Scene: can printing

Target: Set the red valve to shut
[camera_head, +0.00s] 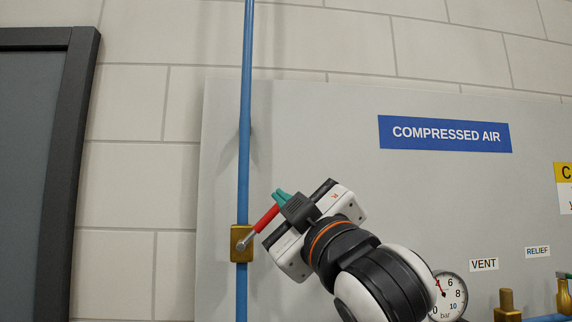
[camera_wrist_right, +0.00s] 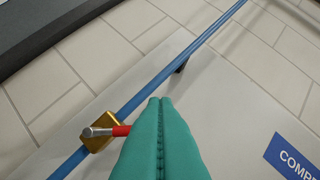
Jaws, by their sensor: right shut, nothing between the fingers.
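The red valve is a brass body (camera_head: 241,252) on a vertical blue pipe (camera_head: 245,140), with a red-sleeved lever (camera_head: 267,218). The lever slants up and right from its pivot, at an angle to the pipe. My right gripper (camera_head: 281,195) has its teal fingers shut and empty beside the lever's upper end. In the right wrist view the fingers (camera_wrist_right: 160,101) are pressed together and hide the lever's outer part. The red sleeve (camera_wrist_right: 122,130) shows just left of them. I cannot tell whether they touch it. My left gripper is not in view.
A grey panel (camera_head: 300,120) behind the pipe carries a blue COMPRESSED AIR sign (camera_head: 445,134). A pressure gauge (camera_head: 449,295) and brass fittings (camera_head: 507,305) stand lower right, under VENT and RELIEF labels. A dark door frame (camera_head: 62,160) is at left. The wall left of the pipe is clear.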

